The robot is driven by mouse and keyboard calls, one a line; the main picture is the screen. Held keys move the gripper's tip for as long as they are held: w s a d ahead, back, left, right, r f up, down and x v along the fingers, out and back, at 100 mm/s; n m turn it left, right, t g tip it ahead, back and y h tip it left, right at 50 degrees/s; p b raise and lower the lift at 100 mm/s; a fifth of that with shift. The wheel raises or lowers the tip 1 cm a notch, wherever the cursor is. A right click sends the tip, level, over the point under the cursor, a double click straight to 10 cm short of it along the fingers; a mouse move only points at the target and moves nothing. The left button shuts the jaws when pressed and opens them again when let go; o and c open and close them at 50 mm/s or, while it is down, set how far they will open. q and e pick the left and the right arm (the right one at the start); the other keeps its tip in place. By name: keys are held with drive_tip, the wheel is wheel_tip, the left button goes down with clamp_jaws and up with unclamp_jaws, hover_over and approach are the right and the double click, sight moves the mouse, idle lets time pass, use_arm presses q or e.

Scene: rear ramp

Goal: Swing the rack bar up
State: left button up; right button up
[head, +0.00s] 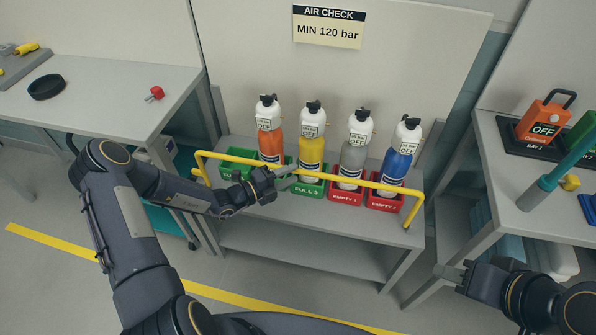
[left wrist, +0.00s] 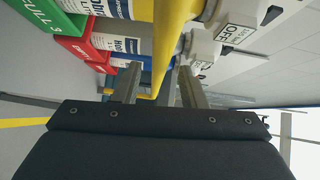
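The yellow rack bar (head: 385,187) lies lowered across the front of several bottles, orange, yellow (head: 311,150), grey and blue, on the rack. Its bent ends go down at both sides of the shelf. My left gripper (head: 289,177) is at the middle of the bar, in front of the yellow bottle. In the left wrist view, its fingers (left wrist: 158,88) are apart and the bar (left wrist: 172,40) runs between them in the picture; contact cannot be made out. My right gripper (head: 452,271) is away from the bar at lower right; its finger gap is unclear.
Bottles stand in green and red bins (head: 345,196) just behind the bar. A left table (head: 100,100) holds a black ring and a red object. A right table (head: 487,150) carries an orange case (head: 540,122). The wall above the bottles is clear below the sign.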

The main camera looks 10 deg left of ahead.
use_arm(q)
drive_tip(key=shift+v, duration=1.9)
